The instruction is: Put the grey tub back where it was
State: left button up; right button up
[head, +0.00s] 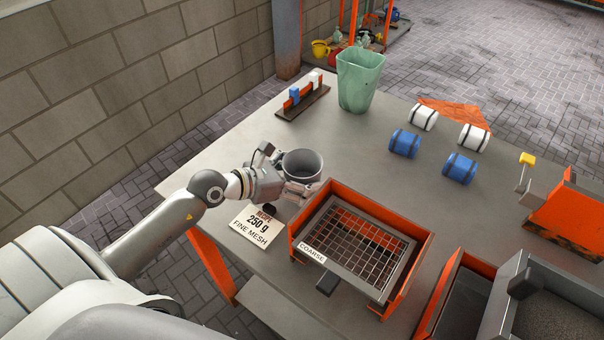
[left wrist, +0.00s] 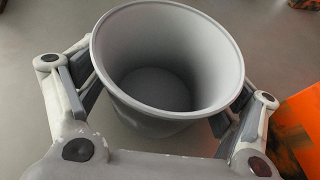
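The grey tub (head: 302,165) is upright near the left edge of the table, behind the orange-framed sieve. My left gripper (head: 300,184) reaches it from the left, with its fingers around the tub's sides. In the left wrist view the tub (left wrist: 168,65) sits between the two fingers of the left gripper (left wrist: 165,100), and the pads lie against its wall. The inside of the tub looks empty. Its base is partly hidden, so I cannot tell if it rests on the table. My right gripper is in neither view.
A sieve marked COARSE (head: 358,243) stands just in front of the tub. A recipe card (head: 254,227) reads 250 g, fine mesh. A green bin (head: 359,80), a small rack (head: 302,95) and blue (head: 405,143) and white rolls (head: 424,117) stand farther back. The table's middle is clear.

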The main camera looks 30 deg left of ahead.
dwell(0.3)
pick_arm(q)
jog(key=shift+r, duration=0.25)
jog(key=shift+s+a, duration=0.2)
jog(key=shift+s, duration=0.05)
jog(key=b+v, duration=0.1)
jog(key=v, duration=0.8)
jog(key=shift+s+a, duration=0.15)
jog(key=shift+s, duration=0.05)
jog(key=shift+v, duration=1)
jog(key=shift+r, duration=0.1)
